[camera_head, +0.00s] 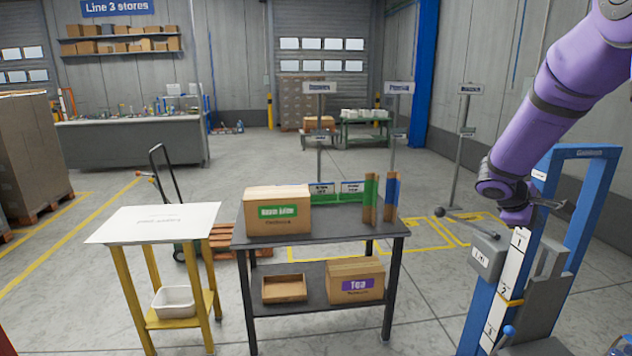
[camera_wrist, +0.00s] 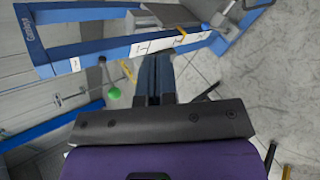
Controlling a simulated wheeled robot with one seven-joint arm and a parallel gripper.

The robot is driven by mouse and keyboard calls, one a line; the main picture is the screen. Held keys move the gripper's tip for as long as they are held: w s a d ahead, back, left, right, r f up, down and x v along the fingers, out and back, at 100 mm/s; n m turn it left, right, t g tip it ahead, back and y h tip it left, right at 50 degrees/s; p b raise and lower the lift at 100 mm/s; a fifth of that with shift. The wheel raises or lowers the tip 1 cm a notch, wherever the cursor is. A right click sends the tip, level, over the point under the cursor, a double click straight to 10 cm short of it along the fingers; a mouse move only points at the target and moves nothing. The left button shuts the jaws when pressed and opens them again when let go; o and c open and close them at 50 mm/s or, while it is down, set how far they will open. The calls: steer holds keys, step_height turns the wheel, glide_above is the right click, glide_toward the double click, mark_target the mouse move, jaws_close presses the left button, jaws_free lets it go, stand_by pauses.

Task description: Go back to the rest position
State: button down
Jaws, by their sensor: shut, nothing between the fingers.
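My purple arm (camera_head: 570,85) reaches down from the upper right in the head view. Its end hangs beside the blue upright frame (camera_head: 585,152) of the case packer, close to its numbered white scale (camera_head: 515,255). My gripper (camera_wrist: 153,75) shows in the wrist view as two dark fingers side by side, shut with nothing between them. The blue frame (camera_wrist: 105,47) crosses the top of that view, beyond the fingertips. A lever with a green knob (camera_wrist: 114,93) is left of the fingers. I cannot tell whether the fingers touch anything.
A dark lever knob (camera_head: 440,212) sticks out left of the case packer. A dark table (camera_head: 340,222) carries a closed carton (camera_head: 278,210), with a Tea carton (camera_head: 355,281) and an open tray (camera_head: 284,289) on its lower shelf. A yellow-legged stand (camera_head: 153,224) is at left.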

steer(key=s+a+r+m+t+y, duration=0.2)
steer(key=s+a+r+y, duration=0.3)
steer(key=s+a, duration=0.7)
steer(key=s+a+r+m+t+y, duration=0.2)
steer(key=s+a+r+m+y, duration=0.3)
steer(key=s+a+r, duration=0.3)
steer(key=s+a, duration=0.4)
steer(key=s, duration=0.5)
steer(key=shift+s+r, duration=0.15)
steer(key=shift+s, duration=0.05)
